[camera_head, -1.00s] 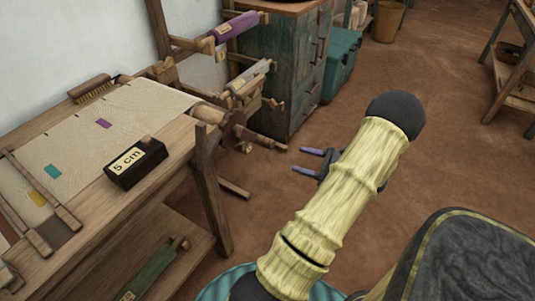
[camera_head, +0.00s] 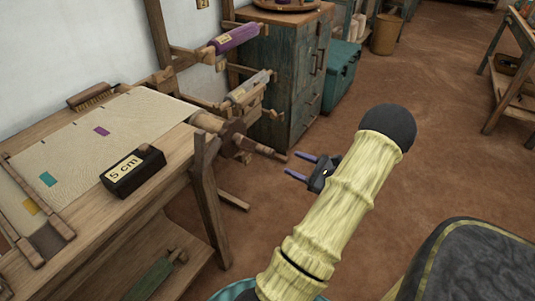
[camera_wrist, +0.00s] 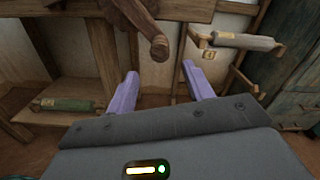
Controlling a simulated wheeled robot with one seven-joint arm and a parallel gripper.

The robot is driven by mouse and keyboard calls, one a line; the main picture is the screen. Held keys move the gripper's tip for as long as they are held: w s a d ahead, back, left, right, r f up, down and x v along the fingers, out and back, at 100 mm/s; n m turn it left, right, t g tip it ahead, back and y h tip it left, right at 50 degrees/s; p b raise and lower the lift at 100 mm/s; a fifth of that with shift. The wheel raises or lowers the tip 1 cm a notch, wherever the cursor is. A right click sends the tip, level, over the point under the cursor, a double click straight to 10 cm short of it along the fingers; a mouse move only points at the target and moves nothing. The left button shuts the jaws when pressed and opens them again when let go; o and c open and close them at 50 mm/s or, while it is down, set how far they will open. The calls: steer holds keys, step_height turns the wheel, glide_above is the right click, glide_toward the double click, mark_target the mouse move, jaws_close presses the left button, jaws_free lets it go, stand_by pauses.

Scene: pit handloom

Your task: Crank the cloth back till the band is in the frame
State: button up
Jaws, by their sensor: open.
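The cream cloth (camera_head: 125,120) lies on the wooden loom table, with teal (camera_head: 47,179), purple (camera_head: 101,131) and yellow (camera_head: 30,207) patches on it. A small wooden frame (camera_head: 48,238) lies across the cloth at the left, beside the yellow patch. I cannot tell which mark is the band. A wooden crank (camera_head: 262,149) sticks out from the cloth roller's right end; its arm and rounded end also show in the wrist view (camera_wrist: 150,38). My gripper (camera_head: 296,165) is open and empty, just right of the crank handle. In the wrist view the fingers (camera_wrist: 160,72) point toward the crank, apart from it.
Purple (camera_head: 236,32) and grey (camera_head: 249,87) rolls hang on racks behind. A green roll (camera_head: 152,278) lies on the lower shelf.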

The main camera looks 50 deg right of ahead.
mark_target(267, 152)
steer(key=w, duration=0.3)
steer(key=w+b, duration=0.1)
steer(key=w, duration=0.7)
steer(key=shift+a+b, duration=0.3)
steer(key=shift+a, duration=0.1)
steer(key=shift+c, duration=0.2)
jaws_close()
